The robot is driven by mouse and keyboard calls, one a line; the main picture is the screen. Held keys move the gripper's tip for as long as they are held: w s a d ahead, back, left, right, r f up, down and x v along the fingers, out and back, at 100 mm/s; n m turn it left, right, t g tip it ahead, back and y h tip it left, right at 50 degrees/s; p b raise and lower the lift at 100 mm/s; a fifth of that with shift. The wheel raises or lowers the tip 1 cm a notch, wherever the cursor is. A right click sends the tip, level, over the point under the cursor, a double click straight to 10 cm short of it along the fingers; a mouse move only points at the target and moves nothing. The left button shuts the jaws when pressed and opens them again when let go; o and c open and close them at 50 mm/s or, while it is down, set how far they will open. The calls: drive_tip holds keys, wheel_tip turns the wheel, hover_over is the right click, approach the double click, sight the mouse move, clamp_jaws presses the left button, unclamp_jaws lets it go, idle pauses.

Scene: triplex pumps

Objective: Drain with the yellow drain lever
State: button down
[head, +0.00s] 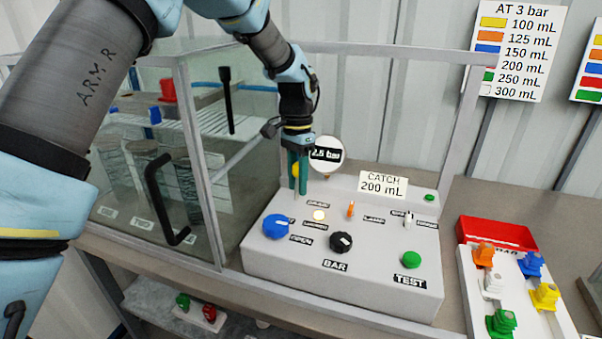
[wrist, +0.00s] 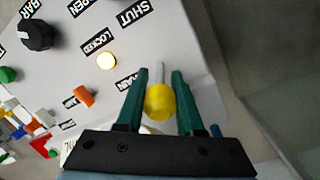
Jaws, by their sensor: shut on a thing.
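The yellow drain lever has a round yellow knob (wrist: 160,103) on a thin pale stem, at the back left of the white control panel (head: 375,275). In the head view a bit of its yellow (head: 295,170) shows at my gripper's fingers. My gripper (head: 297,188) points down with its green fingers on either side of the knob, shut on it; it fills the bottom of the wrist view (wrist: 160,85). The DRAIN label (wrist: 126,82) is partly covered by a finger. The lamp (wrist: 107,61) by the LOCKED label glows.
The panel carries a blue knob (head: 277,227), a black BAR knob (head: 341,242), a green TEST button (head: 411,260) and an orange switch (head: 351,209). The gauge (head: 326,155) reads 2.5 bar; a sign (head: 382,185) reads CATCH 200 mL. A glass enclosure (head: 225,170) stands left.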

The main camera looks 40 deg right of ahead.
idle(0.4)
drive_tip(key=c, duration=0.6)
unclamp_jaws()
drive_tip(key=shift+o, duration=0.2)
drive_tip(key=r+b, duration=0.1)
drive_tip(key=r, duration=0.2)
drive_tip(key=w+r+b, duration=0.1)
drive_tip(key=r, duration=0.2)
drive_tip(key=d+r, duration=0.1)
drive_tip(key=r, duration=0.2)
drive_tip(key=shift+w+d+r+b, duration=0.1)
drive_tip(key=shift+w+r+b, duration=0.1)
drive_tip(key=shift+r+b, duration=0.15)
drive_tip(key=shift+r, duration=0.5)
